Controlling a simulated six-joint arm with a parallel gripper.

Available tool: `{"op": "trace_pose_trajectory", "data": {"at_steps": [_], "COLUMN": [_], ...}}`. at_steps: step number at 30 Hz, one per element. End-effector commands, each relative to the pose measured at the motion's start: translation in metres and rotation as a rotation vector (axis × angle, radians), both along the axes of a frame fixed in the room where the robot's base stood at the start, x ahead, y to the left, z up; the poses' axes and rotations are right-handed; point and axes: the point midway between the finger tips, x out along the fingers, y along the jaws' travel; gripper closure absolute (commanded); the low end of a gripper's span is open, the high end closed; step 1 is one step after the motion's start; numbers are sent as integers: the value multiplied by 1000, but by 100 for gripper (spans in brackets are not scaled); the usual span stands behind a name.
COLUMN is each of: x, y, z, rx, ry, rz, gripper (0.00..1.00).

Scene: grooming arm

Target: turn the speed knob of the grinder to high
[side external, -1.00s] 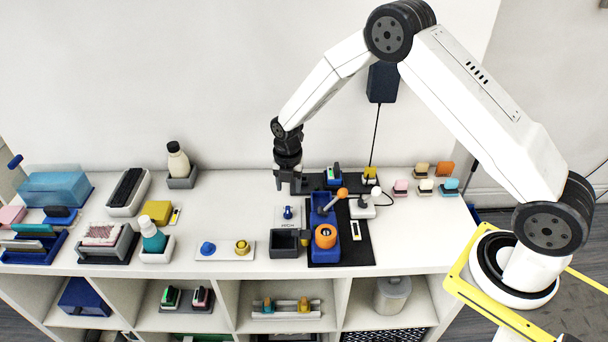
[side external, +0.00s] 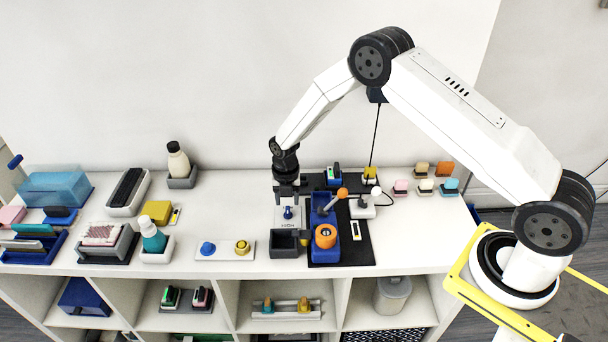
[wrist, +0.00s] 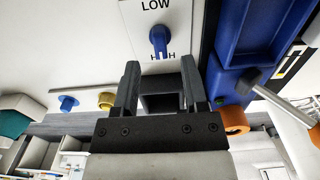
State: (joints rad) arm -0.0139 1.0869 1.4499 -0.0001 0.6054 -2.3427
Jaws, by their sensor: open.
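The blue speed knob (side external: 288,212) sits on a white plate (side external: 297,224) left of the blue grinder (side external: 331,216). In the wrist view the knob (wrist: 159,38) stands between the words LOW above and HIGH below, covering part of HIGH. I cannot tell its exact setting. My gripper (side external: 287,197) points down just above the knob and slightly behind it in the side view. In the wrist view my gripper (wrist: 160,70) is open and empty, its two fingers apart, with the knob just beyond the gap between them. No contact with the knob shows.
The grinder has an orange knob (side external: 326,236) and an orange-tipped lever (side external: 342,193) close on the right. A dark open box (side external: 284,243) stands in front of the plate. A white panel with blue and yellow knobs (side external: 224,250) lies to the left.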

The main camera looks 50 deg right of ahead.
Motion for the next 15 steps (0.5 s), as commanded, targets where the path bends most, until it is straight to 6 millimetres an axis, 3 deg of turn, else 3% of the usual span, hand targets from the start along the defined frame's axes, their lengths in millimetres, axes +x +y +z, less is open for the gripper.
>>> {"op": "trace_pose_trajectory", "data": {"at_steps": [6,15], "x": [0,0], "y": [0,0], "z": [-24,-37], "rx": [0,0], "ry": [0,-1], "rz": [0,0], "gripper": [44,44]}}
